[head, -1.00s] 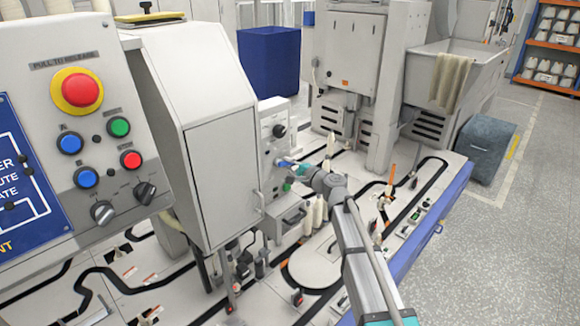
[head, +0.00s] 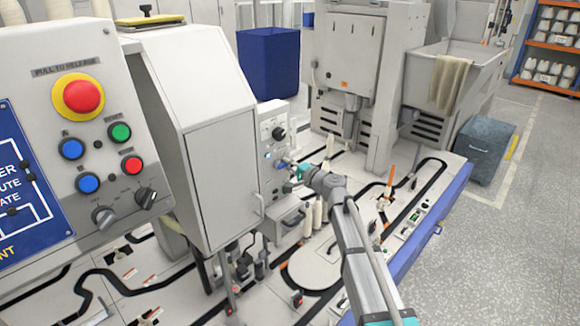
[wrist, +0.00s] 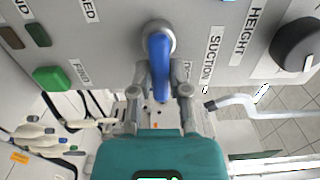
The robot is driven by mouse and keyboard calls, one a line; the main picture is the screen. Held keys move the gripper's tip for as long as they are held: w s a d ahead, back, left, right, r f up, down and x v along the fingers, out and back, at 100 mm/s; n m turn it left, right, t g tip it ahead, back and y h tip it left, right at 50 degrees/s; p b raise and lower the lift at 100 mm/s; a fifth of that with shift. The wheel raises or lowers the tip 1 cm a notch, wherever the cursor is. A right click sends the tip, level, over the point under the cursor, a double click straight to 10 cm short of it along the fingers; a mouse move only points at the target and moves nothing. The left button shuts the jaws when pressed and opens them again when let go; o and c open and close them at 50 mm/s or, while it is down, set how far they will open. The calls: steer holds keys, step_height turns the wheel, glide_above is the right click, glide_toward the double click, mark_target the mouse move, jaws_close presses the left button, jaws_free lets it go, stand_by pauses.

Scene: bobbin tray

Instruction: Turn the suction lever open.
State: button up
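The suction lever (wrist: 158,68) is a blue handle on a round silver pivot, on the light grey panel (wrist: 210,75). It points down in the wrist view, beside the SUCTION label (wrist: 212,57). My gripper (wrist: 162,84) has a grey finger on each side of the blue handle, close against it, and looks shut on it. The contact itself is partly hidden. In the head view, my gripper (head: 293,168) is at the small control panel (head: 272,151) past the white cabinet, and the lever is too small there to make out clearly.
A black knob (wrist: 297,45) by the HEIGHT label and a green button (wrist: 53,78) flank the lever. The white cabinet (head: 222,175) stands left of my arm in the head view. Pale bobbins (head: 312,214) stand below the panel.

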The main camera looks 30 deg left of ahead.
steer(key=o, duration=0.4)
steer(key=shift+s+a, duration=0.1)
steer(key=shift+o, duration=0.2)
steer(key=v, duration=1.2)
stand_by(0.4)
